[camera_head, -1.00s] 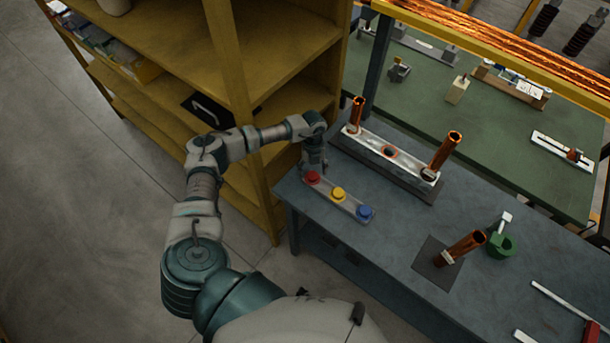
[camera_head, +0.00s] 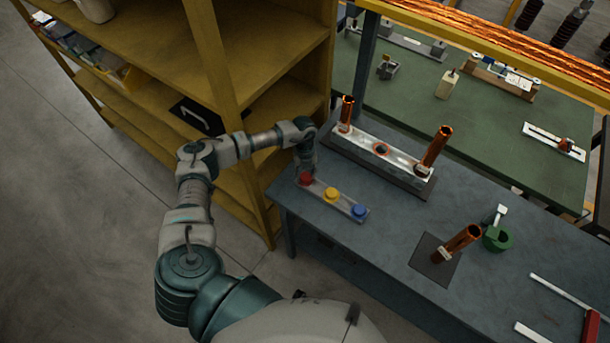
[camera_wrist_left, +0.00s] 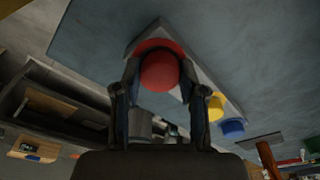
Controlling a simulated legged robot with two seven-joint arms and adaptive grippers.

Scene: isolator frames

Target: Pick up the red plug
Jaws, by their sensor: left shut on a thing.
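The red plug (camera_head: 305,178) is at the left end of a pale strip (camera_head: 345,204) on the grey-blue table. A yellow plug (camera_head: 331,194) and a blue plug (camera_head: 360,210) sit along the same strip. My left gripper (camera_head: 305,170) reaches down onto the red plug. In the left wrist view the red plug (camera_wrist_left: 160,66) lies between the two fingers of the left gripper (camera_wrist_left: 160,80), which is shut on it. I cannot tell whether the plug is clear of the strip. The yellow plug (camera_wrist_left: 216,107) and blue plug (camera_wrist_left: 232,128) are beside it. My right gripper is not in view.
A metal rail with two copper tubes (camera_head: 380,155) stands behind the strip. Another copper tube (camera_head: 457,244) and a green cup (camera_head: 496,238) are to the right. A yellow shelf (camera_head: 230,110) stands close on the left. The table's front middle is clear.

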